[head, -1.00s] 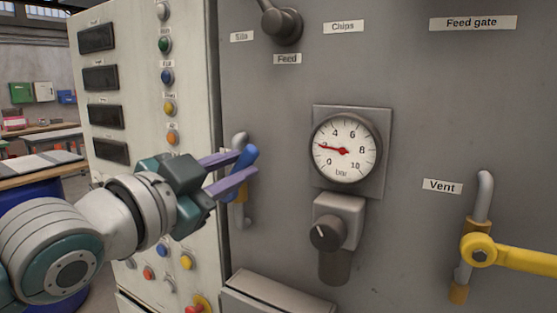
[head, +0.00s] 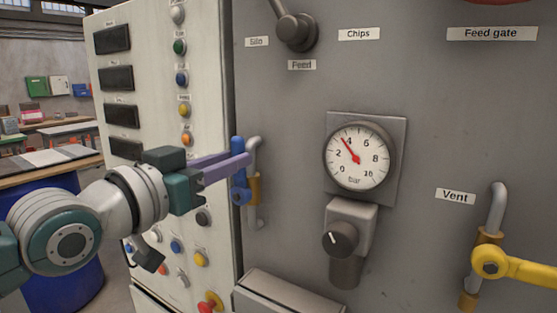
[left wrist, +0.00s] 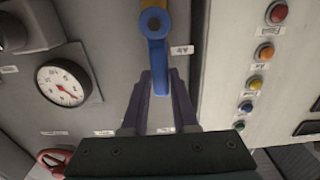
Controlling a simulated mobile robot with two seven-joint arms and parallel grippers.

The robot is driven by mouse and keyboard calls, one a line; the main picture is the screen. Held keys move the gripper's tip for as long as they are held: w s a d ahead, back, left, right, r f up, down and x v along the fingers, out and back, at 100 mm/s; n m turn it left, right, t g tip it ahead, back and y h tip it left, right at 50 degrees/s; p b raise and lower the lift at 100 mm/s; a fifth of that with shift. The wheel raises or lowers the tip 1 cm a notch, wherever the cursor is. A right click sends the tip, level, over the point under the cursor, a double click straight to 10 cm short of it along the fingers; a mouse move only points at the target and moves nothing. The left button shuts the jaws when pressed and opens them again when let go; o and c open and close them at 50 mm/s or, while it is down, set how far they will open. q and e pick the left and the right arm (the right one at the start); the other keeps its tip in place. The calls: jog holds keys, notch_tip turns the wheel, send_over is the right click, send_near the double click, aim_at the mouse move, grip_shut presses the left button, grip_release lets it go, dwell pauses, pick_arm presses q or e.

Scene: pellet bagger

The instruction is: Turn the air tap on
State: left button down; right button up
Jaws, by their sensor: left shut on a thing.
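The air tap has a blue lever (head: 238,180) on a brass body (head: 256,188) in a grey vertical pipe, left of the gauge in the head view. The lever stands upright from its pivot, roughly along the pipe. My left gripper (head: 243,165) is shut on the lever's upper part. In the left wrist view the blue lever (left wrist: 158,55) runs from its pivot down between the fingers of my left gripper (left wrist: 160,82). The pressure gauge (head: 375,170) has its red needle just under 4 bar. My right gripper is not in view.
A yellow-handled tap (head: 520,267) marked Vent is at the lower right. A dark regulator knob (head: 340,238) sits below the gauge. A button panel (head: 205,110) stands left of the tap, with a red button (head: 211,302) low down. A ledge (head: 290,290) juts out below.

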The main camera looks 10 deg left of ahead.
pick_arm(q)
jog(key=shift+a+f, duration=0.1)
dwell(0.3)
jog(key=c, duration=0.7)
grip_release()
jog(key=shift+b+v, duration=0.4)
jog(key=shift+v, duration=4.6)
